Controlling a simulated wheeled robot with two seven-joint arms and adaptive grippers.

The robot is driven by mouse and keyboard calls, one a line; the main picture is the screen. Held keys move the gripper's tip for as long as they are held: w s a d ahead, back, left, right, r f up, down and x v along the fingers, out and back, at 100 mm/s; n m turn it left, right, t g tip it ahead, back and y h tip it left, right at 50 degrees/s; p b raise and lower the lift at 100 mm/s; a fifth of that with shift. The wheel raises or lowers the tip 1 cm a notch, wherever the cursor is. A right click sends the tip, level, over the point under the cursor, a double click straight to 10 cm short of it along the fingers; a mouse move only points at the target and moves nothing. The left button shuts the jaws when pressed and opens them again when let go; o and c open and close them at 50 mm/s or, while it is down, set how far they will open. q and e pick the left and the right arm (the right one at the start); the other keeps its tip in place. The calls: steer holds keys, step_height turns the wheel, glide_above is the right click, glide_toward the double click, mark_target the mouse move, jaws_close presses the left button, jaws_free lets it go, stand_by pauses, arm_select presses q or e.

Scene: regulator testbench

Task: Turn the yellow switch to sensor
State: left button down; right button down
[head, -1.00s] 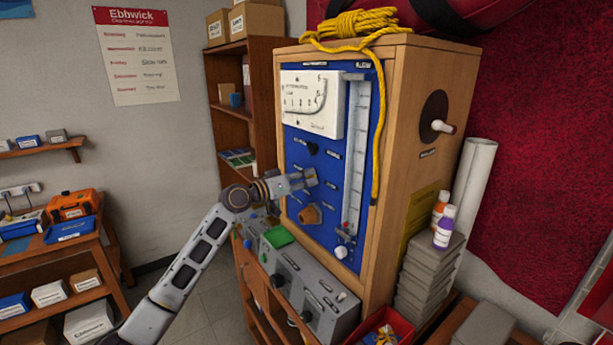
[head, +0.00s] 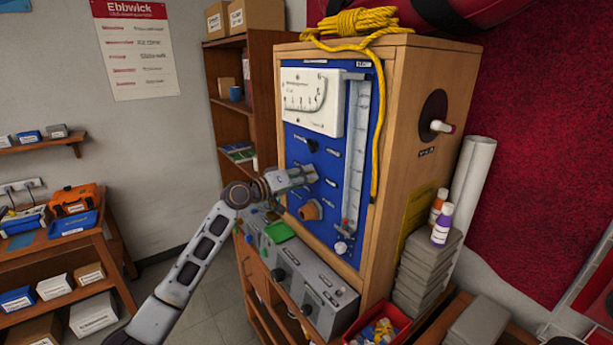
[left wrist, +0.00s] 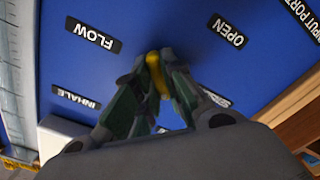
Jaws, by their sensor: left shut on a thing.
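The yellow switch (left wrist: 155,72) shows in the left wrist view as a small yellow piece between my left fingertips. My left gripper (left wrist: 158,75) is shut on it, close to the blue panel (left wrist: 130,25). In the head view my left gripper (head: 312,174) reaches the middle of the blue panel (head: 316,225) from the left and hides the switch. Labels FLOW, OPEN and INHALE show around the fingers in the left wrist view; another label is partly covered by a finger. My right gripper is not in view.
An orange-brown knob (head: 311,210) sits on the panel just below my left gripper. A yellow rope (head: 378,130) hangs down the panel's right side. A grey control box (head: 300,275) stands below, and a red bin (head: 378,325) with small items is at the lower right.

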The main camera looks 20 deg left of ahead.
arm_select(q)
steer(key=c, duration=1.5)
jaws_free()
steer(key=shift+a, duration=0.1)
steer(key=v, duration=1.2)
